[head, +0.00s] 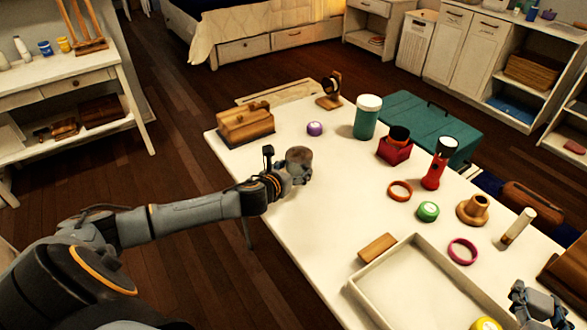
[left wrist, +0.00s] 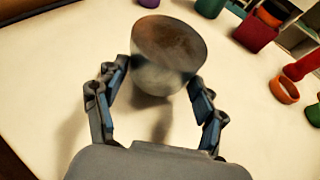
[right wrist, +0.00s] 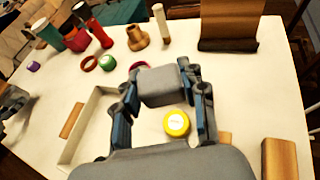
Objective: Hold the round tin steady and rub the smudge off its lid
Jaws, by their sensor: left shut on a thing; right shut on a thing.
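The round tin (head: 299,155) is a short grey metal cylinder near the table's left edge. In the left wrist view the tin (left wrist: 165,70) has a brownish smudge over its lid (left wrist: 169,40). My left gripper (head: 289,172) is shut on the tin's sides, with its fingers also showing in the left wrist view (left wrist: 158,90). The tin's lid is uncovered. My right gripper (right wrist: 160,90) is shut on a grey block (right wrist: 160,84), held above the right part of the table, far from the tin. In the head view my right gripper (head: 535,300) is at the lower right corner.
A shallow cream tray (head: 405,268) lies between the grippers, with a wooden block (head: 377,248) beside it. A yellow-lidded round thing (right wrist: 177,123) is below my right gripper. Rings, a red torch (head: 437,165) and a green jar (head: 367,118) stand further back. Table around the tin is clear.

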